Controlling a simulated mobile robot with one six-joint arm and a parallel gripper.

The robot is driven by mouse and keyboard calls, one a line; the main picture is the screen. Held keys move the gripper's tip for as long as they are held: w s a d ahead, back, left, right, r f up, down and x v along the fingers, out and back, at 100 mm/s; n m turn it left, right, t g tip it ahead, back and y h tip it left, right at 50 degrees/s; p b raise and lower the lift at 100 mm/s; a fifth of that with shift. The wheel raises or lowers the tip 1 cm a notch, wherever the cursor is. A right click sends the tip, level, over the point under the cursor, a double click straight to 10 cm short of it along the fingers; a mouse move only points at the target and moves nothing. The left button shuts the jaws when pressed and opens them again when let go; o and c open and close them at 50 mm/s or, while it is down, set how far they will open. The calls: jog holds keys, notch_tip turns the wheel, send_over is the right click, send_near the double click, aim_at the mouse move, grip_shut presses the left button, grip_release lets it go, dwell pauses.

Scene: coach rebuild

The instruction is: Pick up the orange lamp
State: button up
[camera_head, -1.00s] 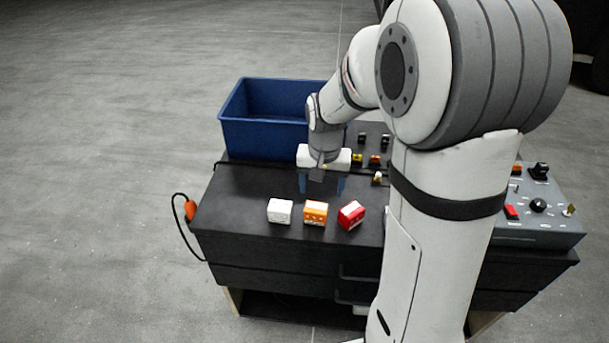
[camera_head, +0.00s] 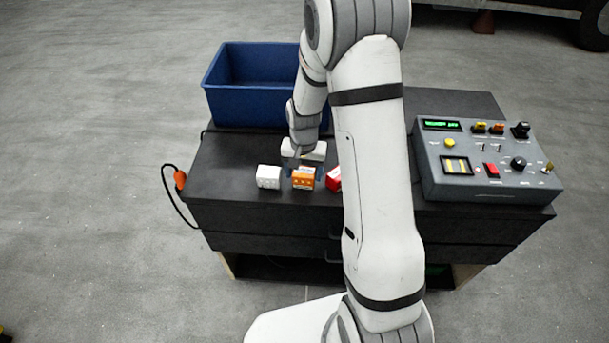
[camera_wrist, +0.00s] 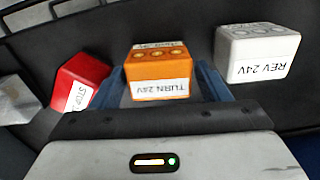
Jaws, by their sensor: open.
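The orange lamp (camera_head: 303,179) is a small block on the black cabinet top, between a white block and a red one. In the wrist view the orange lamp (camera_wrist: 160,72) shows round marks on one face and a label reading TURN 24V. My gripper (camera_wrist: 161,78) is open, with one blue finger on each side of the orange lamp. Whether the fingers touch it I cannot tell. In the head view my gripper (camera_head: 304,166) is low, just behind the lamp, and its fingers are partly hidden.
The white block (camera_wrist: 254,53), labelled REV 24V, and the red block (camera_wrist: 80,80) stand close on either side. A blue bin (camera_head: 250,107) stands behind, and a grey control panel (camera_head: 475,190) sits at right. An orange plug (camera_head: 180,180) hangs at the cabinet's left edge.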

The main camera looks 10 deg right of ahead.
jog(key=shift+f, duration=0.1)
jog(key=c, duration=0.8)
